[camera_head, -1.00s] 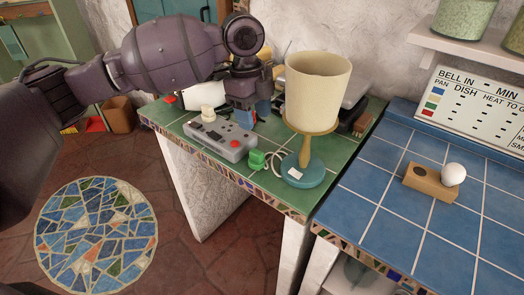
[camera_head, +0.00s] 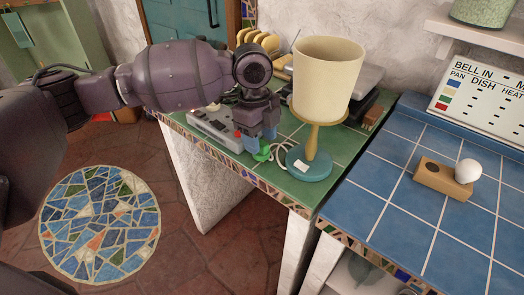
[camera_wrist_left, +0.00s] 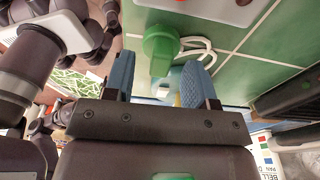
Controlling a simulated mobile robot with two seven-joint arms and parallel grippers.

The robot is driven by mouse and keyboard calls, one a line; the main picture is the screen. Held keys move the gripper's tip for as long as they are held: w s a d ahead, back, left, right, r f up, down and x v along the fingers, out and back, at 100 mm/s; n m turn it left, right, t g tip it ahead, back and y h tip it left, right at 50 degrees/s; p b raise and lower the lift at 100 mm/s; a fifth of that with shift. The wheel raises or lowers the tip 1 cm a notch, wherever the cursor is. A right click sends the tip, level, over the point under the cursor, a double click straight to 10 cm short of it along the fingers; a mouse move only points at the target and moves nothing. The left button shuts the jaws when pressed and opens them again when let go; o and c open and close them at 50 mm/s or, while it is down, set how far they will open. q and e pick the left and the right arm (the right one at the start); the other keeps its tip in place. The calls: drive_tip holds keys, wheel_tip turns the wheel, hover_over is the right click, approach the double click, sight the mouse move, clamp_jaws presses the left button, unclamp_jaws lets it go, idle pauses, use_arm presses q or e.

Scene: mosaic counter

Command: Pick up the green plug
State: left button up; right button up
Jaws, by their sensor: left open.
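The green plug (camera_head: 262,154) sits on the green-tiled counter (camera_head: 338,150) beside the lamp's teal base (camera_head: 310,168). In the left wrist view the plug (camera_wrist_left: 160,44) is upper centre, with a white cord (camera_wrist_left: 198,50) next to it. My left gripper (camera_head: 259,138) is open, its blue fingers pointing down just above the plug and partly covering it in the head view. In the wrist view its two fingers (camera_wrist_left: 158,68) stand on either side of the plug's line, with nothing held between them. I cannot tell whether they touch the plug. My right gripper is not in view.
The lamp with a cream shade (camera_head: 327,80) stands close right of my gripper. A grey power strip (camera_head: 212,124) lies to the left, partly behind my arm. The blue-tiled counter (camera_head: 400,215) at right holds a wooden block (camera_head: 440,180) and a white ball (camera_head: 467,171).

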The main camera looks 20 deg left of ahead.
use_arm(q)
drive_tip(key=shift+d+f, duration=0.1)
drive_tip(key=shift+f, duration=0.85)
drive_tip(key=shift+r, duration=0.1)
drive_tip(key=shift+c, duration=0.8)
drive_tip(key=c, duration=0.6)
